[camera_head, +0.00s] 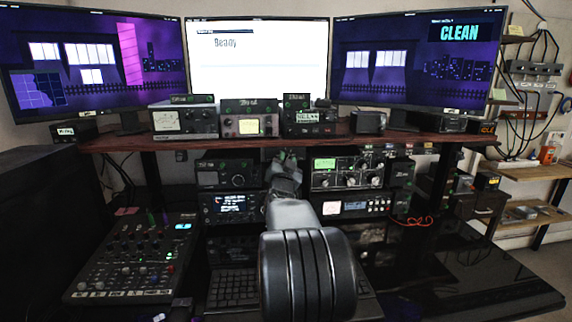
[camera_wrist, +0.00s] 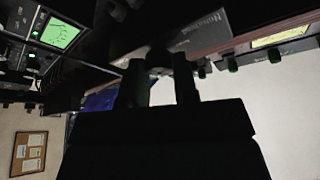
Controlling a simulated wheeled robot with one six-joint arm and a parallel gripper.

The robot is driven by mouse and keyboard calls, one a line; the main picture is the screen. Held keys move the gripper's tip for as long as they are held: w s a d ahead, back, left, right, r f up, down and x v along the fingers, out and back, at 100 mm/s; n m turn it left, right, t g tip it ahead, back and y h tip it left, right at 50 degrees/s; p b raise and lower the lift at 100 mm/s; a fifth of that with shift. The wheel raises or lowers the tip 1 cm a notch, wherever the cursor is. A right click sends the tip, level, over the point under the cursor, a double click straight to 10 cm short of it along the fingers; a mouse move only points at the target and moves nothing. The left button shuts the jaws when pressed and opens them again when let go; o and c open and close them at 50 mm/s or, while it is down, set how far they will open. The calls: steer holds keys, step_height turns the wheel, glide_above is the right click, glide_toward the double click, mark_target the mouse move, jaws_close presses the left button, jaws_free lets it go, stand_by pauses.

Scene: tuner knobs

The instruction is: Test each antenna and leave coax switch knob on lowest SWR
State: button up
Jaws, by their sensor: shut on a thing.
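My gripper (camera_head: 284,164) is at the end of my raised arm, just below the shelf's front edge, between two stacks of radio gear. In the wrist view its two dark fingers (camera_wrist: 162,78) reach up to a dark box (camera_wrist: 198,36) with faint lettering. The fingers are shut on a small dark part, probably a knob; its shape and any pointer are too dark to see. I cannot tell for sure which box is the coax switch. A tuner-like unit (camera_head: 348,173) with a lit green meter and several knobs stands right of my gripper. The meter (camera_wrist: 60,33) also shows in the wrist view.
The wooden shelf (camera_head: 230,143) runs close above my gripper and carries metered boxes (camera_head: 249,125). The centre monitor (camera_head: 258,70) reads "Ready"; the right monitor (camera_head: 420,62) reads "CLEAN". A mixer (camera_head: 135,258) and keyboard (camera_head: 232,287) lie on the desk. Gear crowds both sides.

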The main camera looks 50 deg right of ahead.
stand_by(0.3)
steer(key=o, duration=0.9)
steer(key=v, duration=1.4)
steer(key=shift+b, duration=0.45)
jaws_close()
stand_by(0.6)
